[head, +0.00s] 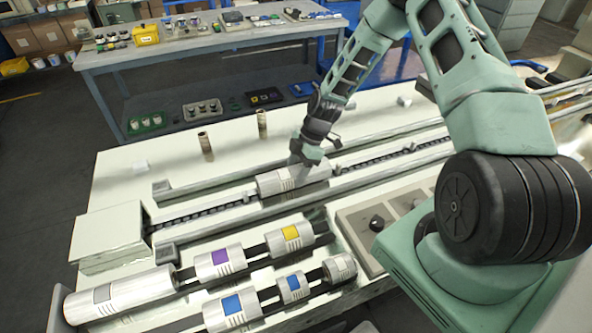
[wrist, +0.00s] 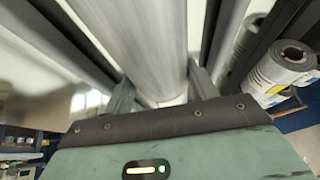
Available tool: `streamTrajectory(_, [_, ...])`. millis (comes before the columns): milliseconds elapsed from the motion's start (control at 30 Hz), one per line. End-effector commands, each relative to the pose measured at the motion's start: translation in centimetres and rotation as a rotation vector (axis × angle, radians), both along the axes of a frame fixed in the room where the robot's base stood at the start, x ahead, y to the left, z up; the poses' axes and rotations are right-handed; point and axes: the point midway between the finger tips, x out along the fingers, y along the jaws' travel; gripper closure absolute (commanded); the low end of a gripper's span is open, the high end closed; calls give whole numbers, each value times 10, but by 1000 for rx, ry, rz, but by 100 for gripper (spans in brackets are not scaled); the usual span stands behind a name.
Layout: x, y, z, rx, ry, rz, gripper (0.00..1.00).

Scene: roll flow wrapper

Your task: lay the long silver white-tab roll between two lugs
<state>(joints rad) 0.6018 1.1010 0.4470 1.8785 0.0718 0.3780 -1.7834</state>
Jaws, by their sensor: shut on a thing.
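My gripper (head: 306,158) is shut on a long silver roll (head: 292,181) over the infeed channel. The roll lies lengthwise along the channel, in line with the dark chain (head: 200,215). In the wrist view the bare silver roll (wrist: 145,45) runs between my two fingers (wrist: 160,92). Its tab looks pale in the head view, partly hidden by glare. The chain shows on both sides of the roll. I cannot tell whether the roll touches the chain, and the lugs beside it are too small to make out.
Several other silver rolls lie on a rack in front: a long pale-tab one (head: 120,293), purple-tab (head: 220,261), yellow-tab (head: 290,236) and blue-tab (head: 232,308). Channel rails (head: 240,223) flank the chain. Two brown cores (head: 205,143) stand behind. A box housing (head: 110,237) closes the left end.

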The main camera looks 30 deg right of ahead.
Motion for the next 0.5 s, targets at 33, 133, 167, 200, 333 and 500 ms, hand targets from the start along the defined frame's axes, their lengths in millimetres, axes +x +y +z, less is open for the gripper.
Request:
streamTrajectory(33, [1,0,-1,1,-2,0,92])
streamTrajectory(133, [1,0,-2,1,-2,0,92])
streamTrajectory(167, [1,0,-3,1,-2,0,92])
streamTrajectory(200, [1,0,-4,1,-2,0,92])
streamTrajectory(333, [1,0,-6,1,-2,0,92])
streamTrajectory(500, [1,0,-7,1,-2,0,31])
